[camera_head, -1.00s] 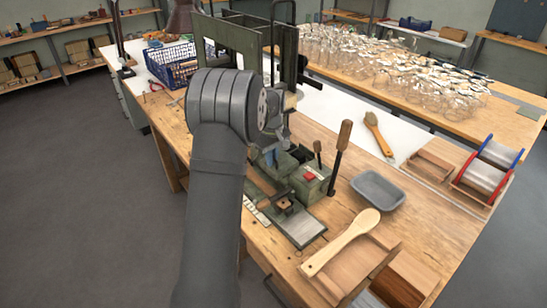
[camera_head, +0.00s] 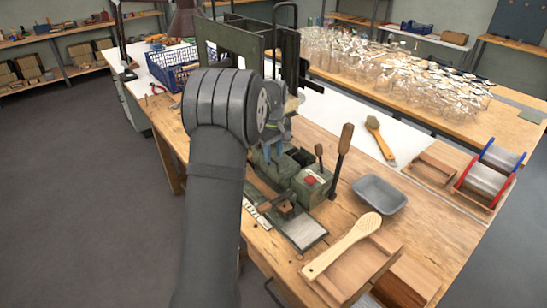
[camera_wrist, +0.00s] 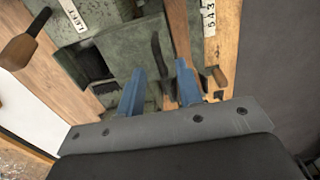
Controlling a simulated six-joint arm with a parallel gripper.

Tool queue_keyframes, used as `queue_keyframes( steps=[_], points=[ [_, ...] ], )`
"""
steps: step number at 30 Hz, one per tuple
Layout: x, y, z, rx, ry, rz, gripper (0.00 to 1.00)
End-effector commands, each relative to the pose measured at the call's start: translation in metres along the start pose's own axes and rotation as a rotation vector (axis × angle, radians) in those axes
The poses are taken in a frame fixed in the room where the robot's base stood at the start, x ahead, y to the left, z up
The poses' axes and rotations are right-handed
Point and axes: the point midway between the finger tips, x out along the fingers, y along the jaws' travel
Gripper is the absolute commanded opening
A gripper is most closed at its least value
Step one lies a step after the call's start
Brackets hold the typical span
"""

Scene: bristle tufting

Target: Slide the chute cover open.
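The green tufting machine (camera_head: 312,187) stands on the bench, and its metal body (camera_wrist: 125,53) fills the upper middle of the wrist view. A dark square opening (camera_wrist: 92,66) shows in it at left, beside a flat green plate; I cannot tell for sure which part is the chute cover. My gripper (camera_wrist: 160,88) has two blue fingers, spread apart over the machine, with a gap showing between them. A dark curved piece (camera_wrist: 157,55) lies just beyond the gap; contact is unclear. In the head view, my arm partly hides the fingers (camera_head: 270,150).
A wooden-handled lever (camera_head: 342,155) stands upright on the machine's right. A tall green frame (camera_head: 235,45) rises behind my arm. Glassware crowds the back bench.

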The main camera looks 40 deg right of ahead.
Motion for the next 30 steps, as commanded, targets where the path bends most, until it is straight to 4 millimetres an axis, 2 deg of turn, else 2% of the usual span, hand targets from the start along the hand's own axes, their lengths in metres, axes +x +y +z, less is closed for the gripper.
queue_keyframes(
  steps=[21,30],
  points=[
    [-0.057,0.000,0.000,0.000,0.001,0.001,0.33],
    [-0.062,0.000,0.000,0.000,0.000,-0.001,0.33]
  ],
)
